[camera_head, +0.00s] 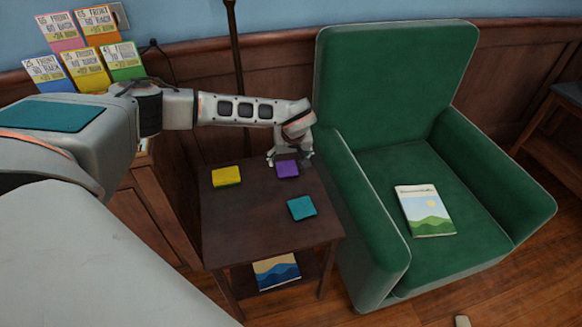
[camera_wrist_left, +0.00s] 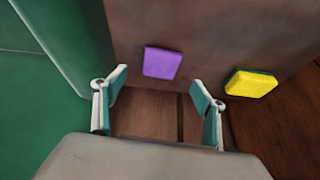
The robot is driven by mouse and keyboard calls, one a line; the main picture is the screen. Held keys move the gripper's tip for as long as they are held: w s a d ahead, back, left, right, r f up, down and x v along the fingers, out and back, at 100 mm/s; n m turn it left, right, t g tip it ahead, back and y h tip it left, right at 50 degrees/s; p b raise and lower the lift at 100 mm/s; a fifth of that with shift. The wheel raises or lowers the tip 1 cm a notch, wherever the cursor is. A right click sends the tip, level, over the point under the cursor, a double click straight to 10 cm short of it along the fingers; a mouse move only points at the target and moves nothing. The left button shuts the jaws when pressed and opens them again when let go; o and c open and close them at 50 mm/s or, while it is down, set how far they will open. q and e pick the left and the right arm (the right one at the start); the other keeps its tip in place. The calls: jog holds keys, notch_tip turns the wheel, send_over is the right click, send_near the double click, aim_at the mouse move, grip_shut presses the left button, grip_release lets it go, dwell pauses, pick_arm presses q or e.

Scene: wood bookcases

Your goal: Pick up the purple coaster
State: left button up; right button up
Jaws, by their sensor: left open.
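The purple coaster (camera_head: 287,168) lies flat on the dark wood side table (camera_head: 240,225), near its back edge. It also shows in the left wrist view (camera_wrist_left: 162,62), beyond and between my open fingers. My left gripper (camera_head: 288,158) is at the back edge of the table, right by the coaster in the head view. In the wrist view the gripper (camera_wrist_left: 158,97) is open, with nothing between its fingertips. My right gripper is not in view.
Another magazine (camera_head: 277,271) is on the lower shelf. A card rack is at upper left.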

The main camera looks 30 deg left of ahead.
aim_at(287, 168)
pick_arm(q)
jog(key=x, duration=0.2)
jog(key=shift+s+f+b, duration=0.1)
jog(key=shift+f+b, duration=0.25)
jog(key=shift+f, duration=0.1)
jog(key=b+x, duration=0.1)
jog(key=x, duration=0.2)
jog(key=shift+a+f, duration=0.2)
jog(key=shift+f, duration=0.1)
jog(key=shift+w+a+f+b, duration=0.15)
jog(key=shift+w+f+b, duration=0.15)
jog(key=shift+b, duration=0.1)
jog(key=shift+r, duration=0.15)
jog(key=c, duration=1.2)
jog(key=shift+c, duration=0.2)
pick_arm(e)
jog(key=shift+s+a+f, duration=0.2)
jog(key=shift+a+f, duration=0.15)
